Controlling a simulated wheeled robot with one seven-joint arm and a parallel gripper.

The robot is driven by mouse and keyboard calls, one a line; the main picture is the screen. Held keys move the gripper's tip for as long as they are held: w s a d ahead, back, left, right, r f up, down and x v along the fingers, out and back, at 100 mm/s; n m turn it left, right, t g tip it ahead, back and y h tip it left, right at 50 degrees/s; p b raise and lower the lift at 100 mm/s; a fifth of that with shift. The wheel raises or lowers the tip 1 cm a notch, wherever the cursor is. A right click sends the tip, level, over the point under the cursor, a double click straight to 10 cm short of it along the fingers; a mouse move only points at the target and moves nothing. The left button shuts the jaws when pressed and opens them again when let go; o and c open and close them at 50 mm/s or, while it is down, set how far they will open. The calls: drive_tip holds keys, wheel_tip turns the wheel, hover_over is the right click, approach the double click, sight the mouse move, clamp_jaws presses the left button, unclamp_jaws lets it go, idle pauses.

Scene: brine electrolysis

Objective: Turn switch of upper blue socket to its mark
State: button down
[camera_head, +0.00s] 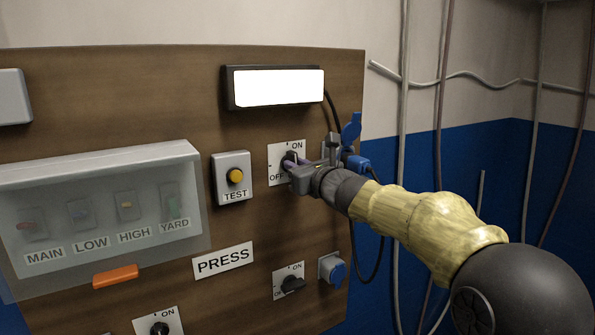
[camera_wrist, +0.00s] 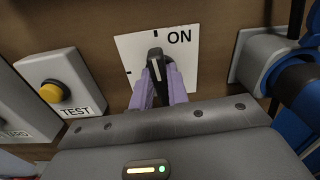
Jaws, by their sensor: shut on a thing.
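The upper switch is a black knob (camera_wrist: 154,54) on a white plate (camera_head: 274,152) with ON at the top right and OFF at the lower left. My gripper (camera_head: 291,163) is at this knob in the head view, and its purple fingers (camera_wrist: 158,78) are shut on it in the wrist view. The knob stands roughly upright in the wrist view, with a pale line on it. The fingers hide its lower part and the OFF word there. The upper blue socket (camera_head: 357,162) is just right of the switch, its lid (camera_head: 351,128) raised.
A TEST box with a yellow button (camera_head: 236,176) is close left of the switch. A lower switch (camera_head: 291,284) and lower blue socket (camera_head: 332,269) are below. A lit white panel (camera_head: 277,87) is above. A clear-covered box (camera_head: 100,215) fills the left.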

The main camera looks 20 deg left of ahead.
drive_tip(key=shift+s+a+f+n+b, duration=0.1)
drive_tip(key=shift+f+n+b, duration=0.05)
drive_tip(key=shift+n+b, duration=2.3)
drive_tip(key=shift+s+a+f+n+b, duration=0.1)
drive_tip(key=shift+n+b, duration=1.6)
drive_tip(key=shift+n, duration=1.5)
drive_tip(key=shift+s+f+n+b, duration=0.1)
drive_tip(key=shift+f+n+b, duration=0.05)
drive_tip(key=shift+n+b, duration=2.3)
drive_tip(key=shift+n+p, duration=0.4)
drive_tip(key=shift+n, duration=0.1)
drive_tip(key=c, duration=1.4)
unclamp_jaws()
drive_tip(key=shift+o, duration=0.2)
